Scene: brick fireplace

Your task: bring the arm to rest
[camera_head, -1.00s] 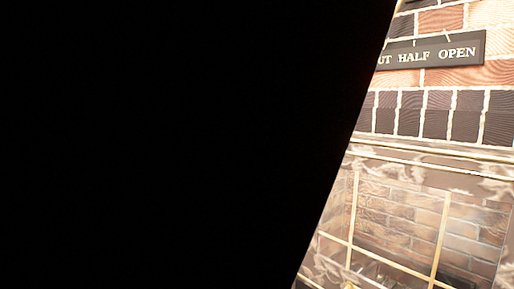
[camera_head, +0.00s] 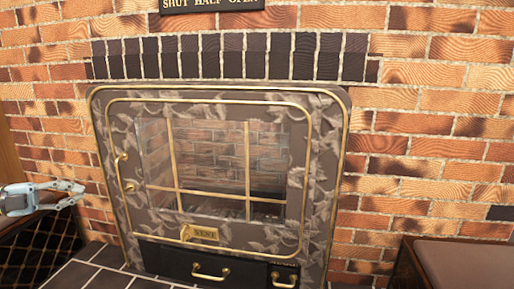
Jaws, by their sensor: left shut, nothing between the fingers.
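My left gripper (camera_head: 74,193) shows at the left edge of the head view, at the end of a pale grey arm. Its fingers point right, toward the fireplace. It is shut with nothing between the fingers, and it appears apart from the fireplace door. My right gripper is not in view. The fireplace door (camera_head: 318,200) is grey with a leaf pattern, gold trim and a glass window (camera_head: 210,160) with gold bars. The door looks closed.
A sign (camera_head: 212,4) hangs above. A tiled hearth (camera_head: 95,277) lies at lower left. A brown padded seat (camera_head: 465,262) stands at lower right, and a dark lattice panel (camera_head: 40,250) at left.

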